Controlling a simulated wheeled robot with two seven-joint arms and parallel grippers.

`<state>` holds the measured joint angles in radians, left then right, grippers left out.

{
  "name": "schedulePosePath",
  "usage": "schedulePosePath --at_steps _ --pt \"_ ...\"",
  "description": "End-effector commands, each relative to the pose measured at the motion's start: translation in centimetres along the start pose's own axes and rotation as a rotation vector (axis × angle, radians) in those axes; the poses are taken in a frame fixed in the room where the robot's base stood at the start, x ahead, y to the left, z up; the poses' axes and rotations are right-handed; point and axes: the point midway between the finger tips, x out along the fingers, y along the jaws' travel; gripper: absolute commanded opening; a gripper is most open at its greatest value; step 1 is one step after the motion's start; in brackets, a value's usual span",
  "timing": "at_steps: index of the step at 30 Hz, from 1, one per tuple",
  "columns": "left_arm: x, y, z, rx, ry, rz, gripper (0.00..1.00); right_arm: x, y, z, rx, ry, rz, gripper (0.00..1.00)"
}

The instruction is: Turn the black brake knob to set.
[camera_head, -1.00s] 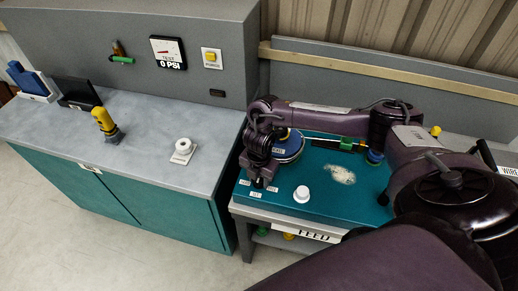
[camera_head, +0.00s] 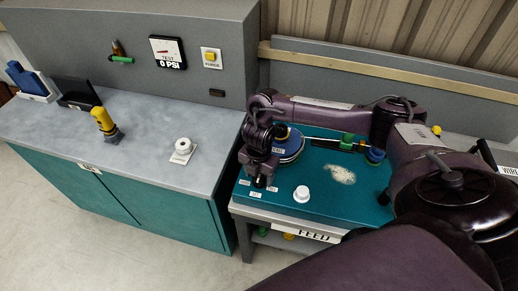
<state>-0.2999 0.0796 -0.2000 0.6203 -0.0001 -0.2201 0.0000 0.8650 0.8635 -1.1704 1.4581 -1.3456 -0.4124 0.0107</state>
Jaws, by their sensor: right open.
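The black knob (camera_head: 259,182) stands at the left front of the teal panel top, with small white labels (camera_head: 256,195) around it. Their lettering is too small to read surely, so I cannot tell the knob's setting. My right gripper (camera_head: 261,174) points down directly over the knob, with its jaws open. The wrist hides much of the knob's upper part, and I cannot tell whether the fingers touch it. My left gripper is not in view.
A white knob (camera_head: 302,194) stands right of the black one on the teal panel (camera_head: 325,205). A blue round pad (camera_head: 290,147) lies behind my wrist. Green and blue fittings (camera_head: 375,155) are farther right. The grey counter (camera_head: 150,135) at left holds a yellow tool (camera_head: 104,122).

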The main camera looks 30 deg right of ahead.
Motion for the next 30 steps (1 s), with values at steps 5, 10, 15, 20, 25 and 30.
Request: schedulePosePath --at_steps 5,10,15,20,25,30 --pt "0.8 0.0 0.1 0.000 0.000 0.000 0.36 -3.2 0.1 0.1 -0.002 -0.002 0.004 0.59" --pt "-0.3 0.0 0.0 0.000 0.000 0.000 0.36 -5.7 0.1 0.2 -0.001 -0.005 0.003 0.59" --pt "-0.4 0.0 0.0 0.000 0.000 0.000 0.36 -6.2 0.0 0.1 0.002 -0.002 0.000 0.59" --pt "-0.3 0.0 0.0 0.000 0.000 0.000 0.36 -6.1 0.0 0.1 0.002 -0.002 0.000 0.59" --pt "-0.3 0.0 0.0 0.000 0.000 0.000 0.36 -6.1 0.0 0.1 0.001 -0.002 0.000 0.59" --pt "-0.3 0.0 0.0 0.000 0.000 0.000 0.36 -6.0 0.0 -0.1 -0.001 -0.001 0.003 0.59"
